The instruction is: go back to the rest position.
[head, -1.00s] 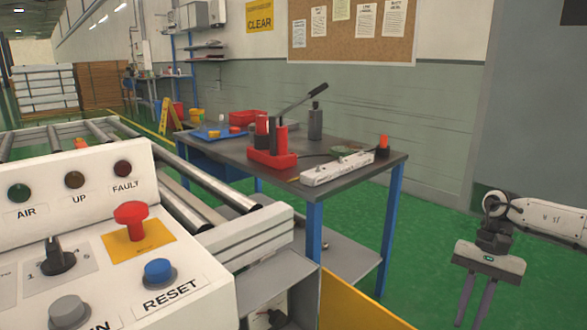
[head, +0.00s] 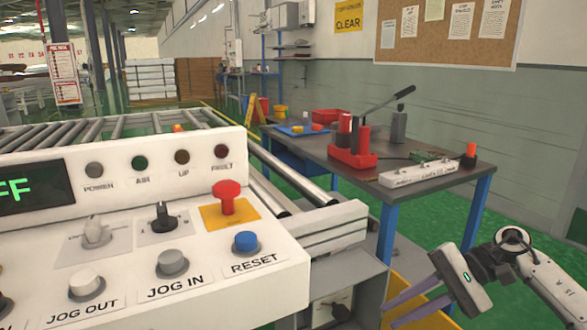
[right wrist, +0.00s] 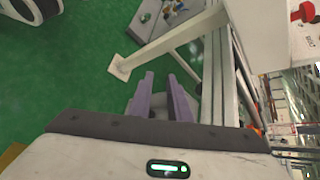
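My right gripper (head: 388,313) is in the lower right of the head view, its purple-grey fingers pointing left beside the panel's right end. In the right wrist view its two fingers (right wrist: 160,78) stand apart with a narrow gap and nothing between them. Green floor and a white frame leg lie beyond the fingertips there. My left gripper is in neither view.
A white control panel (head: 120,245) with a red emergency button (head: 229,196) fills the lower left. A roller conveyor (head: 320,225) runs behind it. A grey-topped workbench (head: 440,185) with blue legs stands at right. Green floor (head: 520,225) is open beyond the bench.

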